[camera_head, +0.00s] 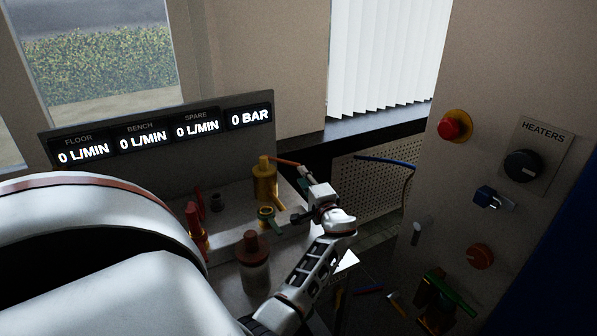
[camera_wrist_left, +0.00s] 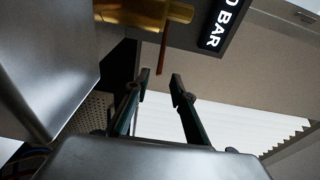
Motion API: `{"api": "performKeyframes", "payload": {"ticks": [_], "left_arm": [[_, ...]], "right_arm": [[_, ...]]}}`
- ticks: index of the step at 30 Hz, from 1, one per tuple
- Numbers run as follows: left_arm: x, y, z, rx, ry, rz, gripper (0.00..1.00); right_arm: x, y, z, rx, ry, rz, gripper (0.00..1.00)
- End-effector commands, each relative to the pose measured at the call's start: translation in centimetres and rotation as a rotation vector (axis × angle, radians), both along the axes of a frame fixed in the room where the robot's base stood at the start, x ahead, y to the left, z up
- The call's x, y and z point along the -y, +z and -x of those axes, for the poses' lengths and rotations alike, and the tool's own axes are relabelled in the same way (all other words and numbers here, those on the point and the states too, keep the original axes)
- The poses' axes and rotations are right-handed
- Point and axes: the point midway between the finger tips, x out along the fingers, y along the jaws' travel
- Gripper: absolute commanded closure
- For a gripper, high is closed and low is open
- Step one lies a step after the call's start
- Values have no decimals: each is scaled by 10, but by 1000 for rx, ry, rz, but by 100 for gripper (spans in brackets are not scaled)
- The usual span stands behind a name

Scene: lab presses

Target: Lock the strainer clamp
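A brass fitting (camera_head: 264,182), which looks like the strainer, stands on the bench with a thin orange-red lever (camera_head: 285,162) reaching right from its top. I cannot tell for sure whether this lever is the clamp. In the left wrist view the brass body (camera_wrist_left: 150,12) is at the top, with the red lever (camera_wrist_left: 162,58) hanging below it. My left gripper (camera_head: 296,217) is just right of the brass fitting, below the lever. In the left wrist view its two dark fingers (camera_wrist_left: 160,82) stand apart with nothing between them; the lever is beyond their tips. My right gripper is not in view.
A display panel (camera_head: 160,133) reading zeros stands behind the bench. A red valve (camera_head: 194,222) and a brown-capped bottle (camera_head: 252,262) are left of my arm. A wall panel with a red button (camera_head: 452,127) and a HEATERS knob (camera_head: 522,165) is at right.

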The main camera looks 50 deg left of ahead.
Motion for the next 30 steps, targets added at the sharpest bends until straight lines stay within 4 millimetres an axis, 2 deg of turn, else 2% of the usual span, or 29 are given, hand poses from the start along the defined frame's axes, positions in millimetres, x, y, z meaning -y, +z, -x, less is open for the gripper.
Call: {"api": "performKeyframes", "payload": {"ticks": [3,9,20,23,24,26,29,30], "left_arm": [[23,-1,8,0,-2,2,76],[44,0,17,0,0,0,76],[50,0,19,0,1,-1,76],[49,0,17,9,-4,5,96],[49,0,12,26,-14,19,100],[47,0,-1,79,-46,58,100],[44,4,-44,250,-145,187,100],[45,10,-66,348,-200,256,100]], "right_arm": [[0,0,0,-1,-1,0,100],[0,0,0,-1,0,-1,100],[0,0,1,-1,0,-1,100],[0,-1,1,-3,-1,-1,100],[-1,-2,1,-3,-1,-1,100],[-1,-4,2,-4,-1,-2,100],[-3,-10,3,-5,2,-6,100],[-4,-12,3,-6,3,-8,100]]}}
